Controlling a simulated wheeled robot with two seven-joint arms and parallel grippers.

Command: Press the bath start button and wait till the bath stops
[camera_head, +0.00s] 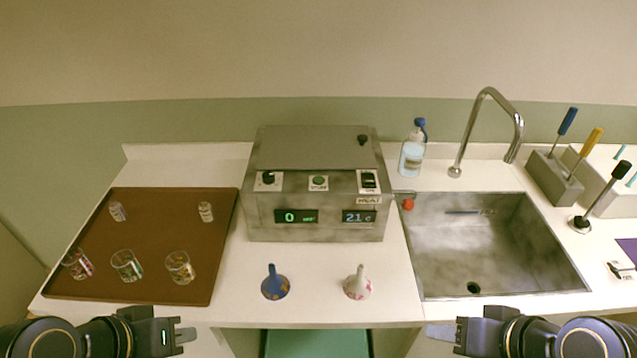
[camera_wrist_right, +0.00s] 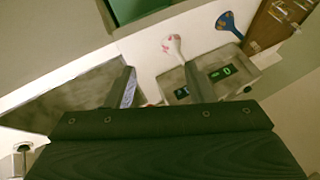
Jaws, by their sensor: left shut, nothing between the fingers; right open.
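The bath (camera_head: 315,190) is a grey metal box with a closed lid at the middle of the counter. A green button (camera_head: 319,180) sits on its upper front panel, between a black knob (camera_head: 268,178) and a dark rocker switch (camera_head: 368,179). Its left display (camera_head: 297,216) shows a green 0; its right display (camera_head: 359,216) shows about 21 C. My left gripper (camera_head: 186,336) is shut and empty at the counter's front left. My right gripper (camera_head: 440,332) is open and empty at the front right. In the right wrist view its two fingers (camera_wrist_right: 163,90) stand apart, with the bath (camera_wrist_right: 228,72) beyond.
A brown tray (camera_head: 150,205) with several glasses stands left. A blue funnel (camera_head: 274,286) and a white patterned funnel (camera_head: 357,285) stand before the bath. A soap bottle (camera_head: 412,155), a sink (camera_head: 500,275) with faucet, and a tool holder (camera_head: 553,178) are right.

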